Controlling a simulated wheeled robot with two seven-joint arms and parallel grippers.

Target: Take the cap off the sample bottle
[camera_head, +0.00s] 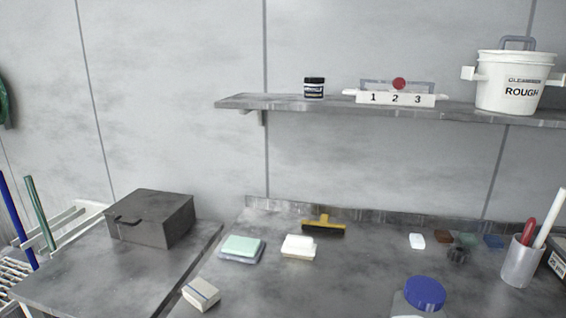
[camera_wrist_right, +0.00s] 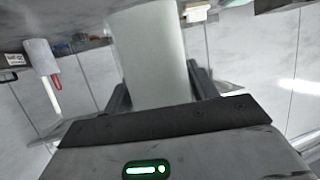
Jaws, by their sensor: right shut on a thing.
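The sample bottle (camera_head: 408,306) is at the bottom edge of the head view, right of centre, with its translucent whitish body cut off by the frame. Its blue cap (camera_head: 425,292) sits on top of it. In the right wrist view the pale bottle body (camera_wrist_right: 150,45) stands between the dark fingers of my right gripper (camera_wrist_right: 160,88), which is shut on it. The cap is out of the wrist view. My right gripper does not show in the head view. My left gripper is in neither view.
A grey cup (camera_head: 520,266) with red and white tools stands right of the bottle. Sponge-like blocks (camera_head: 299,246), a yellow-handled brush (camera_head: 323,225) and small coloured pads (camera_head: 417,241) lie on the worktop. A dark box (camera_head: 150,218) is at left.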

